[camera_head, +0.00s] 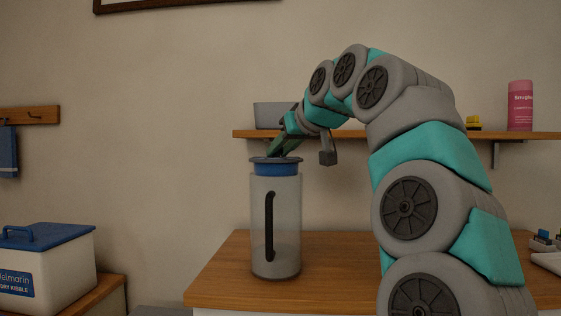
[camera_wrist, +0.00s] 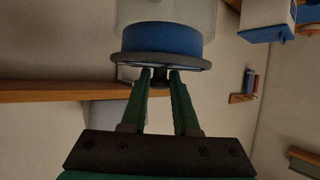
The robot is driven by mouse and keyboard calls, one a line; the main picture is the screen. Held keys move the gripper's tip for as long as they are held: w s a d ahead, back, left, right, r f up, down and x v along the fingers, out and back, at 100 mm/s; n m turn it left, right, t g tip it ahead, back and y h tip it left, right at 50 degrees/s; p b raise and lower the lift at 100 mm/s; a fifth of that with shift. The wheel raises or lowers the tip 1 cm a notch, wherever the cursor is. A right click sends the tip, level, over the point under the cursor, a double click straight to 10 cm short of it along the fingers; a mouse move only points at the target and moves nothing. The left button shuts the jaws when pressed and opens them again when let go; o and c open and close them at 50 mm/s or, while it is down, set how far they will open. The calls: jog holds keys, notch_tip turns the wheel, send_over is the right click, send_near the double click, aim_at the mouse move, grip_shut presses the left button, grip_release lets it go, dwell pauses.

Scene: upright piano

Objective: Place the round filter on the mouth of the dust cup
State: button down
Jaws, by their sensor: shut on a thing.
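The dust cup (camera_head: 275,225) is a clear, frosted upright cylinder with a dark handle, standing on the wooden top. The round filter (camera_head: 275,169), a blue band under a grey disc, is upright and in line with the cup's mouth. Its blue band shows at the cup's top and its grey disc sits above the mouth. I cannot tell whether it touches the rim. In the wrist view the filter (camera_wrist: 160,40) hides part of the cup (camera_wrist: 165,12). My gripper (camera_wrist: 161,74), with green fingers, is shut on the small dark knob of the filter, from above in the head view (camera_head: 283,148).
A wall shelf (camera_head: 350,134) behind my arm holds a grey bin (camera_head: 273,115), a pink bottle (camera_head: 520,105) and a yellow item (camera_head: 473,122). A white box with a blue lid (camera_head: 45,270) stands at left. The wooden top (camera_head: 335,265) is clear around the cup.

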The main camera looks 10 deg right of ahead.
jog(key=shift+f, duration=1.2)
jog(key=shift+f, duration=0.1)
jog(key=c, duration=0.7)
grip_release()
jog(key=shift+o, duration=0.2)
jog(key=shift+s, duration=0.15)
jog(key=v, duration=1.2)
jog(key=shift+b, duration=0.35)
jog(key=shift+a, duration=0.1)
